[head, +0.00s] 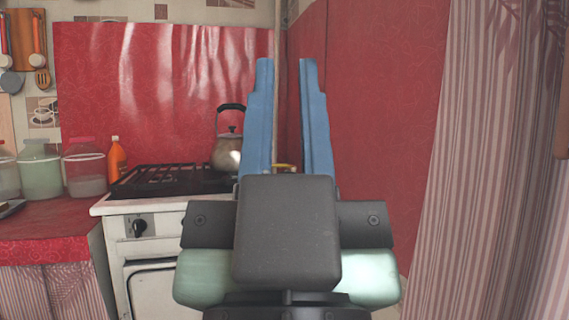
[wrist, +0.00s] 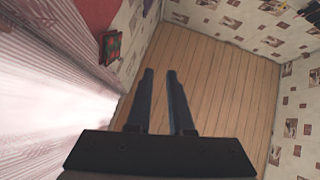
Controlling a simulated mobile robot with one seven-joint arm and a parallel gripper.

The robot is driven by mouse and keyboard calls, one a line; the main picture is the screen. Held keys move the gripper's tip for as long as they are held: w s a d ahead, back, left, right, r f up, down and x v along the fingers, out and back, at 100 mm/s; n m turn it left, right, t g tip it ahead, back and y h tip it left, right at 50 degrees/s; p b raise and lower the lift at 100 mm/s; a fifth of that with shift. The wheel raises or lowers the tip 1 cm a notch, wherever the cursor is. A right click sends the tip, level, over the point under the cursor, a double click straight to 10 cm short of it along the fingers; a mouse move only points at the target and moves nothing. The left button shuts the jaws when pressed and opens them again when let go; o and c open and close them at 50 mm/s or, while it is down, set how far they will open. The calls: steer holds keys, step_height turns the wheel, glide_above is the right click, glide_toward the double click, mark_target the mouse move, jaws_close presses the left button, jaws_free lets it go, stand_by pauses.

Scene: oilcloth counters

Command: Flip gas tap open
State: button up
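My gripper (head: 286,64) is in the middle of the head view with its two blue fingers pointing up and apart. Nothing is held between them. A thin vertical pipe (head: 277,75) shows behind the fingers, near the corner of the red wall. A small yellow piece (head: 284,168) shows low in the gap between the fingers; it looks like the gas tap's handle, but most of it is hidden by my gripper. In the wrist view the open fingers (wrist: 160,72) are over bare wooden floor, and no tap is visible there.
A white stove (head: 152,268) with a kettle (head: 228,150) stands left of my gripper. A red counter (head: 45,220) with jars (head: 86,168) and an orange bottle (head: 117,160) is farther left. A striped curtain (head: 490,200) hangs close on the right.

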step_height(320, 180, up, 42)
steer(key=p, duration=4.1)
jaws_close()
steer(key=shift+f, duration=0.1)
steer(key=shift+a, duration=0.15)
